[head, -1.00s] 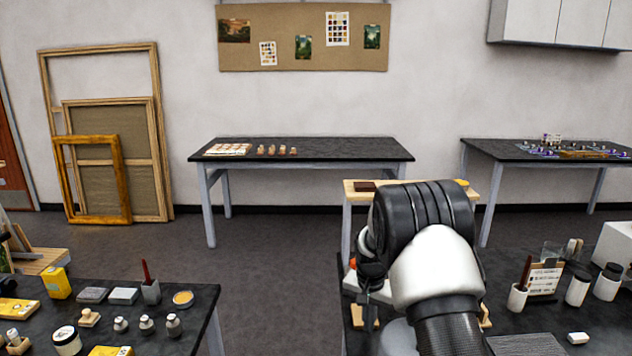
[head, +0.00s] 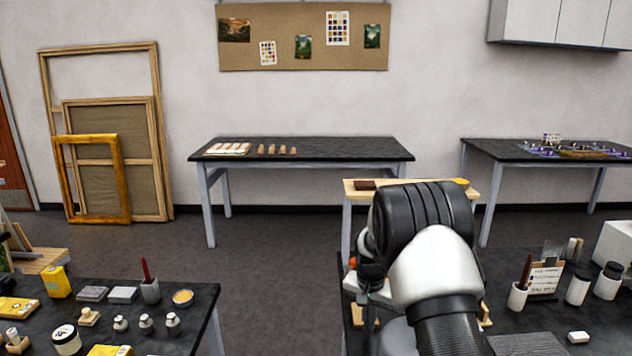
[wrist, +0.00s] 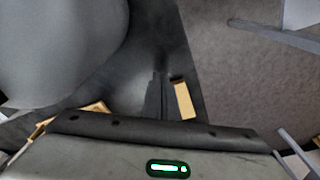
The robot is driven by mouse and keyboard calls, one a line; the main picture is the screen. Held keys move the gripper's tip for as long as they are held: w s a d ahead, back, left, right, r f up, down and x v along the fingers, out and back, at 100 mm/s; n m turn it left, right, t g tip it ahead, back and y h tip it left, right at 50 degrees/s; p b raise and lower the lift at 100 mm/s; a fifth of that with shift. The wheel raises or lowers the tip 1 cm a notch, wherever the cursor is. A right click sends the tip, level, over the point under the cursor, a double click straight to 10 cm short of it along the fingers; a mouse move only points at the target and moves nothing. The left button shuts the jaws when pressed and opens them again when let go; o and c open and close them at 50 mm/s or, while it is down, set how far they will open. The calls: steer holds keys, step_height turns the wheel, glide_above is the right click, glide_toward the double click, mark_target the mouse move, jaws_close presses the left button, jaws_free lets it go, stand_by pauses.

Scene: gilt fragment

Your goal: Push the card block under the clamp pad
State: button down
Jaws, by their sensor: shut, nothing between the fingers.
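My gripper (wrist: 157,95) shows in the wrist view as dark fingers held together, with nothing seen between them. A tan block (wrist: 185,100) lies just right of the fingers, close to the dark table's edge; I cannot tell whether they touch or whether it is the card block. A tan piece (head: 365,318) shows left of my arm on the dark table. I cannot make out the clamp pad in either view.
A small wooden-topped bench (head: 355,192) stands behind my arm. Another cluttered dark table (head: 185,343) is at left, with open floor (head: 275,270) between.

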steer(key=shift+f+b, duration=0.6)
steer(key=shift+f, duration=0.3)
steer(key=shift+r, duration=0.15)
steer(key=shift+s, duration=0.4)
stand_by(0.4)
step_height(320, 180, up, 9)
steer(key=p, duration=0.5)
stand_by(0.3)
